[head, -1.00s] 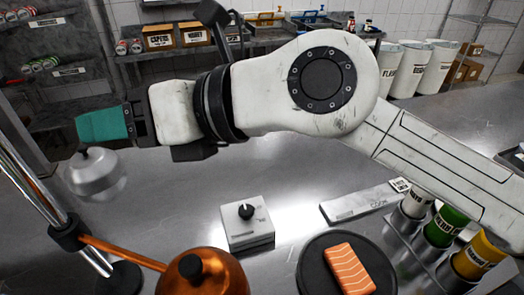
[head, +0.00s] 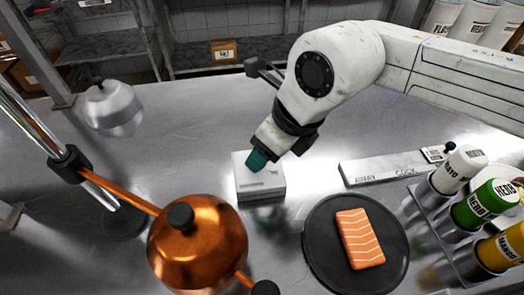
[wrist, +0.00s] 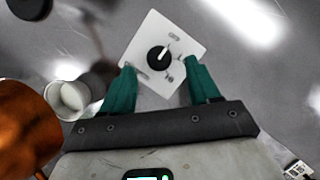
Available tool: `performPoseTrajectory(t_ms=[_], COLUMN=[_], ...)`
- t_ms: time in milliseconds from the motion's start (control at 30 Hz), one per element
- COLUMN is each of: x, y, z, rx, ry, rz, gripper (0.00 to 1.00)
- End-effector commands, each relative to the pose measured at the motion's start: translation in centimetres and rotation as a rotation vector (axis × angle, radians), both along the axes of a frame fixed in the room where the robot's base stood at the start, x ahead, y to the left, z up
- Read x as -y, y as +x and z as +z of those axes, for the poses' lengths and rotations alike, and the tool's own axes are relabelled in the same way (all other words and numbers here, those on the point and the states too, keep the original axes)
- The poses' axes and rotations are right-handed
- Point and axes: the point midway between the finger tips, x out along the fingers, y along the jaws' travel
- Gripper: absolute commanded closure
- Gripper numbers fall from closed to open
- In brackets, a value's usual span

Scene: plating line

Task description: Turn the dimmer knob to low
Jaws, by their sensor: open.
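The dimmer is a white box (head: 262,184) on the steel table, in the middle of the head view. Its black knob (wrist: 159,58) with a white pointer line shows in the wrist view; the pointer slants up and to the right there. My gripper (head: 256,161) is over the box and hides the knob in the head view. In the wrist view my gripper (wrist: 158,75) is open, its teal fingers on either side of the box's near part, with the knob between and just beyond the tips. I cannot tell whether they touch it. The box's small labels are unreadable.
A copper lamp (head: 198,245) hangs at the front left, and a silver one (head: 113,108) farther back. A black plate (head: 318,265) with a salmon slab (head: 360,239) is at the front right. A sauce bottle rack (head: 447,226) and a flat white strip (head: 383,170) lie right.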

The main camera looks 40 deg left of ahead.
Motion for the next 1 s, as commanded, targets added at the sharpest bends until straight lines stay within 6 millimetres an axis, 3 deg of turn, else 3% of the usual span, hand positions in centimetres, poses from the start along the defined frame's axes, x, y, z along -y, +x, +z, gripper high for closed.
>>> performPoseTrajectory(t_ms=[233,600,1000], x=[-1.1,-1.3,-1.2], y=[-0.1,-0.1,-0.1], z=[-2.5,-3.0,-3.0], rx=[-0.001,-0.001,-0.001], ry=[0.001,0.001,0.001], rz=[-0.001,-0.001,-0.001], gripper=[0.39,0.39,0.77])
